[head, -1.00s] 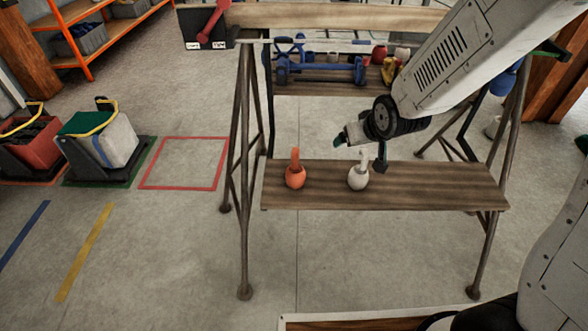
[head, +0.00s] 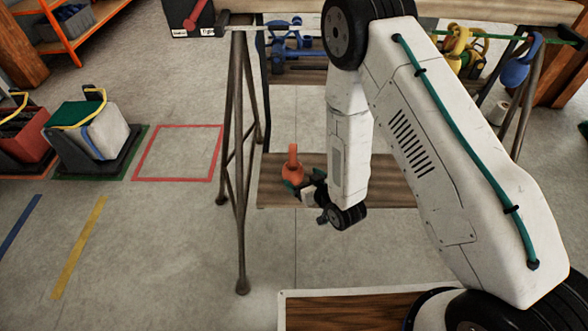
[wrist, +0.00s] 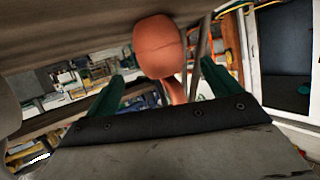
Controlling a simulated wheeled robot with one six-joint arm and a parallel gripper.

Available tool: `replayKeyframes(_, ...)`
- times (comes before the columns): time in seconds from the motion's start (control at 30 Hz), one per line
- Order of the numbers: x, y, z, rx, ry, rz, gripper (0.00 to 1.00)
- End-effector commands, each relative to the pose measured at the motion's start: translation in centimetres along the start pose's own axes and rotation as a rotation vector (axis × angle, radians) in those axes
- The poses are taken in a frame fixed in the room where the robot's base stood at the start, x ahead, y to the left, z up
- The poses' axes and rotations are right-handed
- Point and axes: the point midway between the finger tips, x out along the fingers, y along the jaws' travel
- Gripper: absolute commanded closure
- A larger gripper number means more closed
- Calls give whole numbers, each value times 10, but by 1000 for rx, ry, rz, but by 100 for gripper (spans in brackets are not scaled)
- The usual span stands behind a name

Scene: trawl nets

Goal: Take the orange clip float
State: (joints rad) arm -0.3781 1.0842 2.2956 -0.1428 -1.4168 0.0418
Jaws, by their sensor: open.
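The orange clip float (head: 292,165) stands upright on the left part of the wooden shelf, round body below and clip stem above. My gripper (head: 302,186) is open, close in front of it and slightly to its right. In the wrist view, which looks upside down, the float (wrist: 160,48) shows its round body at the top. Its stem points down between the two teal fingers of my gripper (wrist: 155,95). The fingers stand apart, with a gap on both sides of the stem. I cannot tell whether any finger touches the float.
The shelf (head: 275,195) hangs between metal trestle legs (head: 238,170). My arm covers its middle, where a white float stood earlier. Blue gear (head: 295,70) and yellow gear (head: 455,50) sit behind.

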Motion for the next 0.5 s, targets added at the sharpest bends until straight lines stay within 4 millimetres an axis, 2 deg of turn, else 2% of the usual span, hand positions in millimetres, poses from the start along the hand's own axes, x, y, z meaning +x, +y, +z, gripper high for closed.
replayKeyframes(0.4,56,0,4,-1,0,-2,11)
replayKeyframes(0.5,64,1,4,0,-2,-1,11)
